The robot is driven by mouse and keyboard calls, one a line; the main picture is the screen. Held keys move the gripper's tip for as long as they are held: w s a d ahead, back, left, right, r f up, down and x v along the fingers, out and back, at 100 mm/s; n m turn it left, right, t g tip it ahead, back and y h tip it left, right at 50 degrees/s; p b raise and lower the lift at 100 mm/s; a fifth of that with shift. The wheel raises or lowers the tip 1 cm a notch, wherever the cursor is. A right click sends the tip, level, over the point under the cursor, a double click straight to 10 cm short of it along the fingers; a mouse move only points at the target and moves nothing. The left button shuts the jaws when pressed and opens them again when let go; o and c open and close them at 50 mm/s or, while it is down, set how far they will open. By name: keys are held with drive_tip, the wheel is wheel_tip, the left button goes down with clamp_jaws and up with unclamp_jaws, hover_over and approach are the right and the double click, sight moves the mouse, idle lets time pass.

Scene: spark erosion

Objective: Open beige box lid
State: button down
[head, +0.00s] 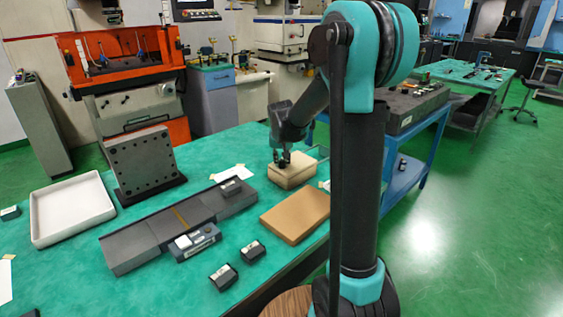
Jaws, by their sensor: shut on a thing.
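The beige box (291,177) stands on the green table near its far right edge. Its lid (299,168) looks level on top, and I cannot tell whether there is a gap under it. My gripper (284,163) points down onto the top of the box and is shut on the lid. The fingertips are small and dark here, so the exact grip is hard to see.
A flat tan slab (296,215) lies in front of the box. A dark grey rail block (180,224), several small black blocks and a white tray (72,210) lie to the left. An upright dark plate (146,163) stands behind them. A blue cart (408,165) stands right of the table.

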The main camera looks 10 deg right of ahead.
sight(304, 155)
drive_tip(key=w+d, duration=0.2)
drive_tip(key=d, duration=0.1)
drive_tip(key=w+d, duration=0.2)
drive_tip(key=d, duration=0.2)
drive_tip(key=w+d, duration=0.3)
drive_tip(key=shift+w+d, duration=0.1)
drive_tip(key=shift+d, duration=0.25)
drive_tip(key=c, duration=1.3)
unclamp_jaws()
drive_tip(key=shift+c, duration=0.2)
drive_tip(key=shift+r, duration=0.1)
drive_tip(key=v, duration=1.1)
drive_tip(key=shift+s+r, duration=0.25)
drive_tip(key=shift+r, duration=0.1)
drive_tip(key=shift+a, duration=0.1)
